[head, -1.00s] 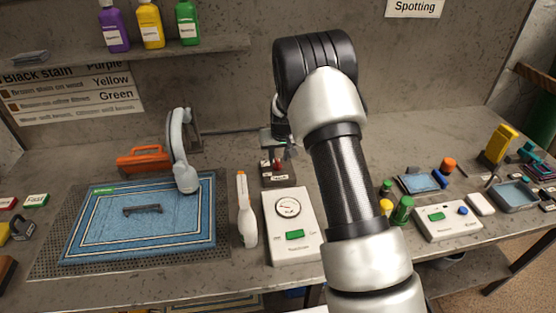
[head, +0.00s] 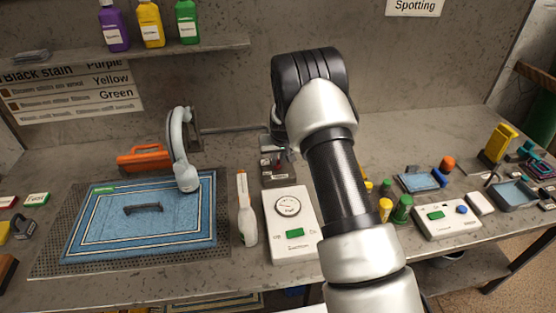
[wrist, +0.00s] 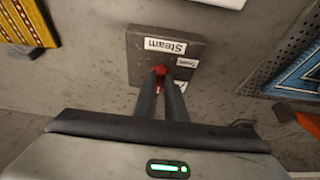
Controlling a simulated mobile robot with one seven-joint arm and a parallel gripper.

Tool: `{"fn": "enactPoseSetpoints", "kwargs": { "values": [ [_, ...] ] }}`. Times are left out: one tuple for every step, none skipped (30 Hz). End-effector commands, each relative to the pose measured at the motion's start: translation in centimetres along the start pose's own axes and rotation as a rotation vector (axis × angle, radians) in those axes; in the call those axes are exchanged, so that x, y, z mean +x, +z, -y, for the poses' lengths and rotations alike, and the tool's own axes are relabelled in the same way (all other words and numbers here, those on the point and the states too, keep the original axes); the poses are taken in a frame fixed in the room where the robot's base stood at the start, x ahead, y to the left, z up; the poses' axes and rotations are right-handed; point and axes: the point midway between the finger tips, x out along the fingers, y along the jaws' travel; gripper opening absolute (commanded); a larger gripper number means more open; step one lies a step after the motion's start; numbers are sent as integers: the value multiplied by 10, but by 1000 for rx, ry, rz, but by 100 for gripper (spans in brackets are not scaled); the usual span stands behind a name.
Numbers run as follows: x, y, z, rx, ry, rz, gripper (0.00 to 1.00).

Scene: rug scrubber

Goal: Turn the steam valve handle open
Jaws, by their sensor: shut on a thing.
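The steam valve is a dark grey box (wrist: 190,55) with a "Steam" label and a small red handle (wrist: 159,71) in the wrist view. My gripper (wrist: 161,84) has its two dark fingers close together on the red handle, shut on it. In the head view the valve box (head: 278,174) stands on the bench behind the white gauge panel. My gripper (head: 279,153) is just above it there, partly hidden by my wrist, and the handle is hard to make out.
A white panel with a round gauge (head: 287,206) lies in front of the valve. Small bottles (head: 401,209) stand to the right.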

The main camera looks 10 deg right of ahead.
Motion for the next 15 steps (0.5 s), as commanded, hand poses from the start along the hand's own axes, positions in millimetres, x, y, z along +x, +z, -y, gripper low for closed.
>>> {"fn": "enactPoseSetpoints", "kwargs": {
  "values": [
    [0, 0, -1, -4, -2, 0, 0],
    [1, 0, -1, -8, -3, 0, 0],
    [1, 0, -1, -15, -6, 0, 0],
    [1, 0, -1, -21, -9, 0, 0],
    [2, 0, -2, -29, -13, -1, 0],
    [2, 1, -2, -42, -19, -1, 0],
    [2, 1, -2, -52, -24, -1, 0],
    [3, 1, -3, -67, -30, -1, 0],
    [4, 1, -3, -86, -38, -1, 0],
    [4, 1, -4, -104, -45, -2, 0],
    [4, 1, -4, -121, -53, -2, 0],
    [5, 1, -5, -149, -64, -2, 0],
    [5, 1, -5, -171, -73, -2, 0],
    [5, 1, -6, -194, -83, -3, 0],
    [6, 1, -7, -226, -96, -2, 0]
  ]
}}
